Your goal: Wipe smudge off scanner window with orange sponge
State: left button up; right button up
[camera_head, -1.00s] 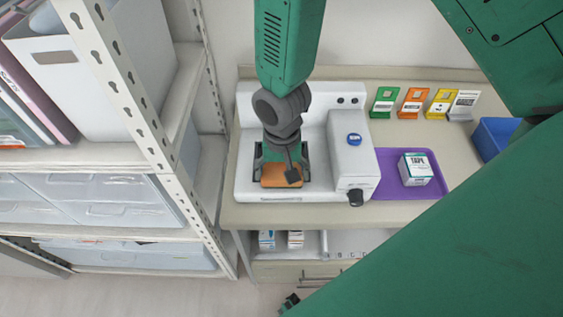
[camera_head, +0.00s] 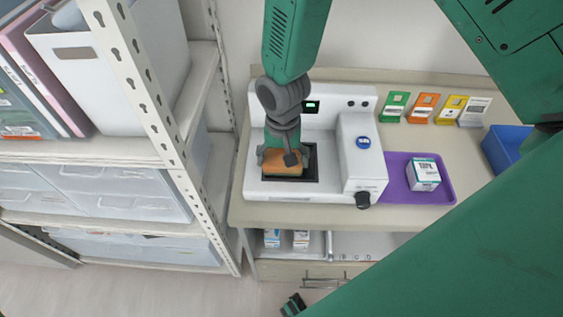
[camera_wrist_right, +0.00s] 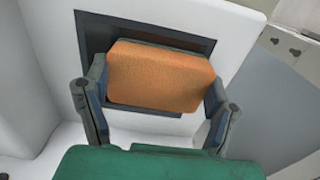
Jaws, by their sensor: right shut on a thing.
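My right gripper (camera_head: 283,158) is shut on the orange sponge (camera_head: 284,168), with a finger at each end of it. The right wrist view also shows the sponge (camera_wrist_right: 160,77) between the fingers. The white scanner (camera_head: 262,188) stands on the counter. Its dark square window (camera_head: 311,166) is partly covered by the sponge and gripper. The sponge is over the window; contact is hard to tell. No smudge shows on the visible part. A small dark jointed part at the bottom edge may be my left gripper (camera_head: 293,304); its jaws are unclear.
A purple tray (camera_head: 440,194) with a tape box (camera_head: 423,174) lies right of the scanner. Several coloured cards stand behind, and a blue bin (camera_head: 503,147) is farther right. A white shelf post (camera_head: 150,110) rises on the left. My green arm link covers the lower right.

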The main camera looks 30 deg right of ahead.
jog(key=shift+w+d, duration=0.3)
jog(key=shift+w, duration=0.25)
jog(key=shift+w+d, duration=0.3)
jog(key=shift+w, duration=0.25)
jog(key=shift+w+d, duration=0.4)
jog(key=shift+w, duration=0.1)
jog(key=shift+w+d, duration=0.4)
jog(key=shift+w, duration=0.25)
jog(key=shift+w+d, duration=0.4)
jog(key=shift+w, duration=0.25)
notch_tip(320, 180, up, 4)
jog(key=p, duration=0.3)
jog(key=shift+f, duration=0.25)
jog(key=shift+r, duration=1.3)
